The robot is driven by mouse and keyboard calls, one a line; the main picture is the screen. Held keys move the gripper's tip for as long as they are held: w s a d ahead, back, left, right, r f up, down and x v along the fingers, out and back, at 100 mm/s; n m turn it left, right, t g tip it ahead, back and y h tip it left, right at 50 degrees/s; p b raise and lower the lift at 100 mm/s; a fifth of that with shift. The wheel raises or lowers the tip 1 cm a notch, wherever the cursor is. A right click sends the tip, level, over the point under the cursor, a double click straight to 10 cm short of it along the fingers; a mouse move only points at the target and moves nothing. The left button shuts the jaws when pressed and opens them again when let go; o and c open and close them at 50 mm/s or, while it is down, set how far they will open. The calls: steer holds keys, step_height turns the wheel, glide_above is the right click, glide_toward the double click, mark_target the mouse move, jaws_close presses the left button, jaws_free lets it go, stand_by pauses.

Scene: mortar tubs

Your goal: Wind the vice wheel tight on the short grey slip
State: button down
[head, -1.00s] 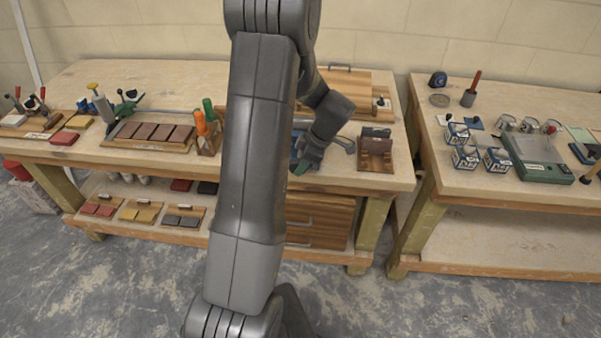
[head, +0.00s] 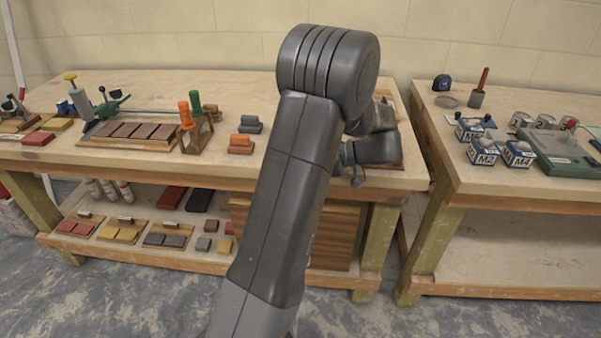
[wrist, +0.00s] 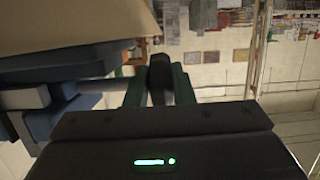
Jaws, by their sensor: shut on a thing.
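In the wrist view my gripper (wrist: 159,84) has its green fingers shut on a dark upright piece (wrist: 160,70), which looks like a grip of the vice wheel. The blue vice (wrist: 85,62) fills the left of that view, with a pale grey bar (wrist: 100,98) running toward my fingers. A light grey block (wrist: 27,97) shows at its left; I cannot tell if it is the short grey slip. In the head view my wrist end (head: 355,172) is at the bench's front edge, right of my forearm. The fingers are unclear there, and my arm hides the vice.
The wooden bench (head: 225,168) carries a tray of brown slips (head: 133,133), a screwdriver stand (head: 197,133), and grey (head: 250,124) and orange blocks (head: 241,144). The shelf below holds small trays (head: 120,231). A second bench (head: 520,187) with boxes stands at the right.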

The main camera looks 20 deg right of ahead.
steer(key=shift+s+a+f+t+y+b, duration=0.2)
steer(key=shift+f+t+y+b, duration=0.3)
steer(key=shift+y+b, duration=0.5)
steer(key=shift+r, duration=0.1)
steer(key=c, duration=1.6)
jaws_free()
steer(key=o, duration=0.3)
steer(key=shift+s+r, duration=0.1)
steer(key=shift+r, duration=0.1)
steer(key=shift+o, duration=0.2)
steer(key=shift+d, duration=0.1)
